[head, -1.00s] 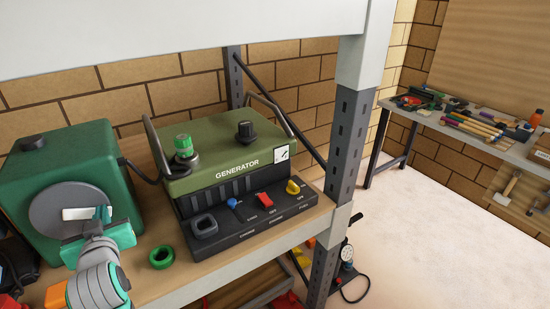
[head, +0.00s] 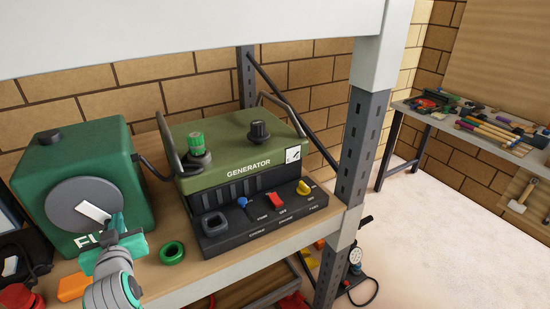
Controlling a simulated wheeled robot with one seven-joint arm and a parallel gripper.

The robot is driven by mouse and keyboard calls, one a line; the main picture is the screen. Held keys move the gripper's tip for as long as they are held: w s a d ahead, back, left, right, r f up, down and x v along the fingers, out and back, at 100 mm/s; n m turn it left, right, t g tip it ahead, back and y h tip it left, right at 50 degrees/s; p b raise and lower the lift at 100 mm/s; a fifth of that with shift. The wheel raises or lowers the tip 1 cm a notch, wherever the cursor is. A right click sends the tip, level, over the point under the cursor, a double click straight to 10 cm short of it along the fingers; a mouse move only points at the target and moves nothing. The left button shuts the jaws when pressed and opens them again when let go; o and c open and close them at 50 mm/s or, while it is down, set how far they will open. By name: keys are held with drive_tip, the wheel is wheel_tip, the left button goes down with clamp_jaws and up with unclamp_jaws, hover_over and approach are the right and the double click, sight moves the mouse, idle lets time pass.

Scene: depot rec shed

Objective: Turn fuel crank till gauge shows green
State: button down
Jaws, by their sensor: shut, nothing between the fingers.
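The green fuel box (head: 112,160) stands on the shelf at the left, with "FU" lettering partly hidden by my gripper. Its crank is a grey disc (head: 65,207) with a white bar (head: 94,212) tilted down to the right. My gripper (head: 117,223) is shut and empty, at the bar's lower right end; I cannot tell if it touches. The green generator (head: 240,150) stands to the right. A small white square dial (head: 293,154) with a dark needle is on its front corner; no green shows on it. A green-capped cylinder (head: 196,142) stands on its top.
A green ring (head: 172,253) lies on the shelf right of my gripper. The generator's black switch panel (head: 262,222) is beyond it. Orange (head: 73,287) and red (head: 18,298) items lie at the lower left. A grey shelf post (head: 355,150) stands right of the generator.

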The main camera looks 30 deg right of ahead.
sight(106, 229)
drive_tip(key=shift+a+f, duration=0.3)
drive_tip(key=shift+a, duration=0.25)
drive_tip(key=shift+a+f, duration=0.3)
drive_tip(key=shift+a, duration=0.25)
drive_tip(key=shift+w+a+f, duration=0.15)
drive_tip(key=shift+a, duration=0.25)
drive_tip(key=shift+a+f, duration=0.3)
drive_tip(key=shift+a, duration=0.65)
drive_tip(key=shift+d, duration=0.55)
drive_tip(key=shift+a+f, duration=0.15)
drive_tip(key=shift+a, duration=1.3)
